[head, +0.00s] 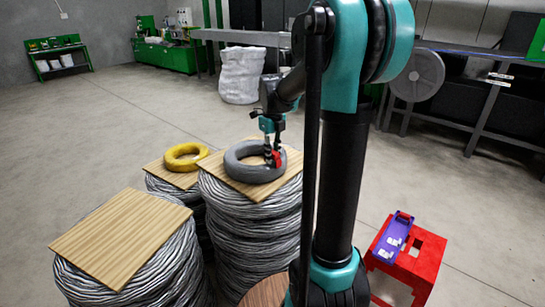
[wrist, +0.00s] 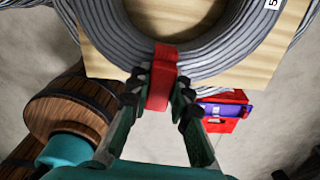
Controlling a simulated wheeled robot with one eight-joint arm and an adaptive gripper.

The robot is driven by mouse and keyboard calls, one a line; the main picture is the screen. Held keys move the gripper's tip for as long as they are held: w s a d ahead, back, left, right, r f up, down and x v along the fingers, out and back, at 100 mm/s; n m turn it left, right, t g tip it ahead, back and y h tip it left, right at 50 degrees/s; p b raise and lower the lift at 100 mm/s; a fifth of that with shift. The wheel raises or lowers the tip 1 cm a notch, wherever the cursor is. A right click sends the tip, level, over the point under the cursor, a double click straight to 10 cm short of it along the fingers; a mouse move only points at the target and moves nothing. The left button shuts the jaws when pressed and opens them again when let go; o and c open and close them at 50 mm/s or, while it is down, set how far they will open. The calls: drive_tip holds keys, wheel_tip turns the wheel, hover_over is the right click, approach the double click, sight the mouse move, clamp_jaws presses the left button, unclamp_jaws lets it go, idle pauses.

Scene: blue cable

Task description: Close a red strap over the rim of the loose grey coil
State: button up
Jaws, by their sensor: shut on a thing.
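The loose grey coil (head: 238,161) lies flat on a square wooden board on top of a tall stack of wire in the head view. It also fills the top of the wrist view (wrist: 214,62). The red strap (wrist: 161,80) sits at the coil's near rim in the wrist view, between my fingers. My gripper (wrist: 162,94) is shut on the red strap. In the head view my gripper (head: 272,148) is at the coil's right side, with the red strap (head: 277,158) at its tips. Whether the strap's ends meet is hidden.
A yellow coil (head: 185,157) lies on a second board at left. An empty board (head: 120,236) tops the nearest stack. A red stand (head: 420,252) holding a purple tray (head: 391,241) is at right. A wooden barrel (wrist: 72,106) stands below the coil.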

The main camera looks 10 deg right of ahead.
drive_tip(key=shift+r, duration=0.3)
idle(0.5)
drive_tip(key=shift+f, duration=0.7)
drive_tip(key=shift+r, duration=0.7)
idle(0.8)
drive_tip(key=shift+f, duration=0.75)
drive_tip(key=shift+r, duration=0.65)
drive_tip(key=shift+f, duration=0.4)
idle(1.4)
drive_tip(key=o, duration=1)
